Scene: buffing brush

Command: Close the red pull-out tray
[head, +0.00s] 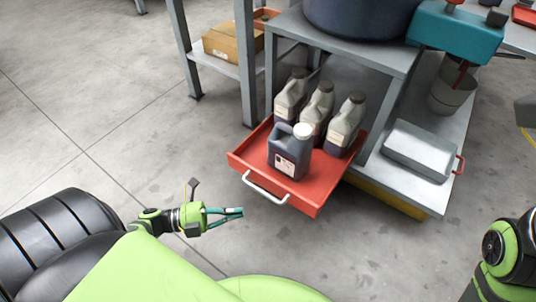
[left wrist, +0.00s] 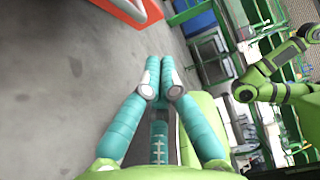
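The red pull-out tray (head: 318,187) is slid out from under the grey workbench in the head view. Several jugs stand in it: a dark one (head: 288,155) in front and grey-topped ones behind. Its pale bar handle (head: 264,188) is on the front face. My left gripper (head: 241,213) is in front of and below the handle, apart from it, empty, with its teal fingers together. In the left wrist view the fingertips (left wrist: 160,66) nearly touch, and part of the red tray (left wrist: 114,10) and its handle (left wrist: 133,9) show at the top. My right gripper is out of view.
A metal box (head: 418,148) and a bucket (head: 452,92) sit on the bench's low shelf to the right. A cardboard box (head: 232,42) is on a shelf behind left. Bench legs stand beside the tray. The floor (head: 100,110) left of the tray is clear.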

